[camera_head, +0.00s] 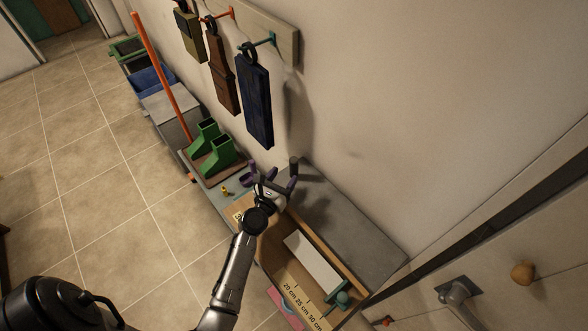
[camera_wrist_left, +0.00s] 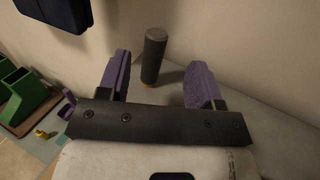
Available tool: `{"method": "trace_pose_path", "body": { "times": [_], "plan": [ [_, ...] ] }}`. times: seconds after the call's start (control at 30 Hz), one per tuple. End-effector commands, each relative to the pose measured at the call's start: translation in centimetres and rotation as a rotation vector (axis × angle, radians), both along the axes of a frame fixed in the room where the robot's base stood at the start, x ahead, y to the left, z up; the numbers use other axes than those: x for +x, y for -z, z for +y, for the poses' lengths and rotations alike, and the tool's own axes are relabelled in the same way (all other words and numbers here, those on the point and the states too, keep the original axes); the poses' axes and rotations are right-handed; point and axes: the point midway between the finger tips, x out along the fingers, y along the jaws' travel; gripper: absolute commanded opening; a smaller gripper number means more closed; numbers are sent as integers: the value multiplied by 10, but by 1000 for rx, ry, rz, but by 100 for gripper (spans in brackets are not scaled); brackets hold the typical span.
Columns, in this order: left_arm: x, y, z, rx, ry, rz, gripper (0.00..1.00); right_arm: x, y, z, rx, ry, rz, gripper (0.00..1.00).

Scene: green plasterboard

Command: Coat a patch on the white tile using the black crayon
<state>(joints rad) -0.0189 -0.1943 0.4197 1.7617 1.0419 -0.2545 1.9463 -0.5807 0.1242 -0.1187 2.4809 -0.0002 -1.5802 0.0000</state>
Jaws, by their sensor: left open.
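The black crayon (camera_head: 294,167) is a dark, thick cylinder standing upright near the wall on the grey bench top. In the left wrist view the crayon (camera_wrist_left: 154,55) shows between my two purple fingers, with clear gaps on both sides. My left gripper (camera_head: 271,177) is open and empty, just short of the crayon; it also shows in the left wrist view (camera_wrist_left: 160,66). The white tile (camera_head: 312,261) lies flat in a wooden tray (camera_head: 271,250) nearer to me, right of my left forearm. My right gripper is not in view.
A ruler-marked strip (camera_head: 302,305) and a teal knobbed tool (camera_head: 342,298) are by the tile. Green boots (camera_head: 213,153) stand left of the gripper, near a small yellow thing (camera_head: 225,190). Boards, including a dark blue one (camera_head: 254,98), hang above. Grey bench surface (camera_head: 345,219) right of the crayon is clear.

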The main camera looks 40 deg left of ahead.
Motion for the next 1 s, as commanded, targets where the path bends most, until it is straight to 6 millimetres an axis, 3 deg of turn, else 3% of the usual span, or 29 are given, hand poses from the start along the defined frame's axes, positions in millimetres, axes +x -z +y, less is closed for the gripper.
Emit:
{"method": "trace_pose_path", "body": {
  "times": [0.2,0.47,0.8,1.0],
  "plan": [
    [31,0,7,2,1,0,59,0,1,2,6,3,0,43],
    [44,0,10,6,1,2,59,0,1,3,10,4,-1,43],
    [83,1,21,6,3,1,59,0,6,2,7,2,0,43],
    [93,1,23,4,2,3,59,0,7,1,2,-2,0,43]
  ]
}}
